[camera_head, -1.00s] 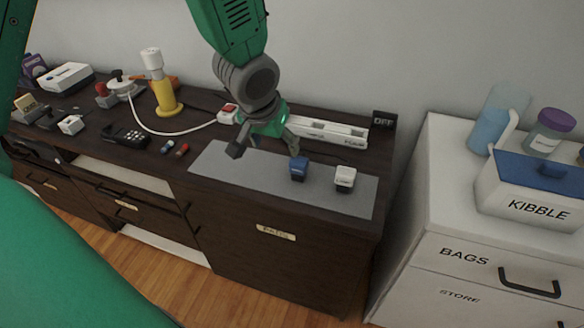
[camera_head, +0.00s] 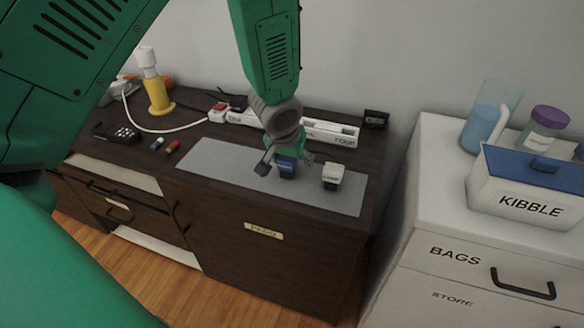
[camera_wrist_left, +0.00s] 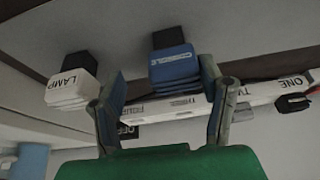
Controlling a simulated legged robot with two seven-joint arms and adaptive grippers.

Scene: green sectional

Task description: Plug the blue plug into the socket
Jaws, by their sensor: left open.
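The blue plug (camera_head: 287,170) stands on the grey mat (camera_head: 215,163). In the left wrist view the blue plug (camera_wrist_left: 174,70) has a label reading CONSOLE. My left gripper (camera_head: 284,163) is over the blue plug, with its fingers spread on either side of it. In the wrist view the open fingers (camera_wrist_left: 162,85) flank the plug, the right one close to its side; contact cannot be told. The white socket strip (camera_head: 330,132) lies behind the mat, partly hidden by my gripper; its right end is labelled FOUR. It also shows in the wrist view (camera_wrist_left: 250,92). My right gripper is not in view.
A white LAMP plug (camera_head: 332,176) stands right of the blue plug. A black OFF block (camera_head: 375,119) stands at the right. A yellow lamp-like object (camera_head: 158,95) and white cord are at left.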

